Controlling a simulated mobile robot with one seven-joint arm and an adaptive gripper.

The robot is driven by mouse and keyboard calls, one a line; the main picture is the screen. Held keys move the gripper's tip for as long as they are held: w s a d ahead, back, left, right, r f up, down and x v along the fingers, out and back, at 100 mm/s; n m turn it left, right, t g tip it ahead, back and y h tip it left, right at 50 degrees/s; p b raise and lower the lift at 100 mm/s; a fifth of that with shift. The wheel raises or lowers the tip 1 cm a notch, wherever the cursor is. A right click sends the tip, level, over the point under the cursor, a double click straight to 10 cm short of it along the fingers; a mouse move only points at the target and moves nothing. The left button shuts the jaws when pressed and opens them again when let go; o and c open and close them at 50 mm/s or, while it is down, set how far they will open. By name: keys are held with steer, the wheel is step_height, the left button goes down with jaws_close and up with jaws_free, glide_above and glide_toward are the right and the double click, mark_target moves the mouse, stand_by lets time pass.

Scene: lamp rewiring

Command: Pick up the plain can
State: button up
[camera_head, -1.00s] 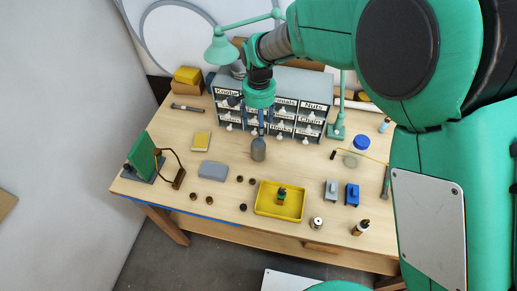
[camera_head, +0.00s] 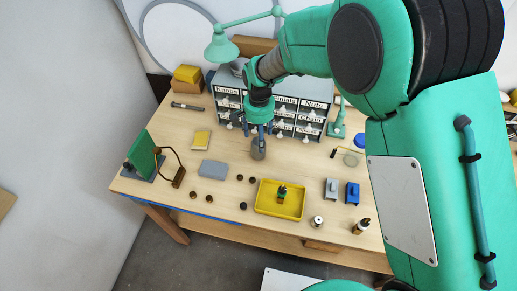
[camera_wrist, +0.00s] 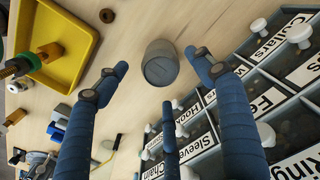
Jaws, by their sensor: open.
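The plain can, a grey cylinder (camera_head: 258,150), stands upright on the table in front of the drawer cabinet. In the wrist view the can (camera_wrist: 160,66) shows its round top, just beyond my blue fingertips. My gripper (camera_head: 260,130) is over the can in the head view, with its fingers pointing down and partly covering the can's upper part. In the wrist view my gripper (camera_wrist: 157,75) is open and empty, its fingers spread around the line to the can. I cannot tell whether any finger touches the can.
The labelled drawer cabinet (camera_head: 312,86) stands close behind the can, its white knobs sticking out. Small dark pieces lie between. A green lamp (camera_head: 222,46) rises behind.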

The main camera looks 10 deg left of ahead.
steer(key=shift+f, duration=0.4)
steer(key=shift+a+f, duration=0.1)
steer(key=shift+f, duration=2.5)
steer(key=shift+c, duration=0.5)
steer(key=c, duration=1.3)
